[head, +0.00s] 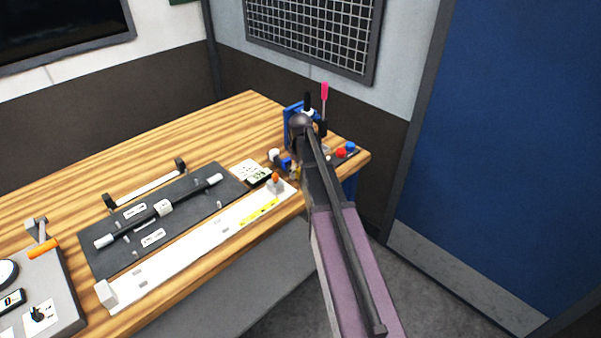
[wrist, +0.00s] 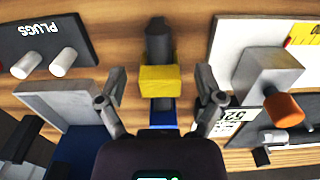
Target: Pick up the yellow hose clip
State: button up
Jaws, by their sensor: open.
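The yellow hose clip (wrist: 159,79) sits in the wrist view's middle, as a yellow block around or against a dark grey cylindrical piece, with blue below it. My gripper (wrist: 161,88) is open, with one finger on each side of the clip and a visible gap on both sides. I cannot tell how far the fingertips are above or below the clip.
A board marked PLUGS with two white pegs (wrist: 61,62) is left in the wrist view. A grey block with an orange knob (wrist: 283,107) stands close on the right. The wooden bench (head: 222,128) also holds a black fixture plate (head: 120,251) and a long white rail (head: 190,253).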

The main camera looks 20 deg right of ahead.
jog(key=c, duration=0.9)
jog(key=shift+o, duration=0.2)
jog(key=shift+r, duration=0.2)
notch_tip(320, 180, up, 4)
jog(key=p, duration=0.4)
jog(key=shift+f, duration=0.15)
jog(key=s+a+p, duration=0.1)
jog(key=s+a, duration=0.2)
jog(key=s, duration=1.2)
jog(key=shift+s+a+r, duration=0.15)
jog(key=shift+s+r, duration=0.2)
jog(key=shift+r, duration=0.1)
notch_tip(320, 180, up, 9)
jog(key=p, duration=0.9)
jog(key=shift+a+f, duration=0.1)
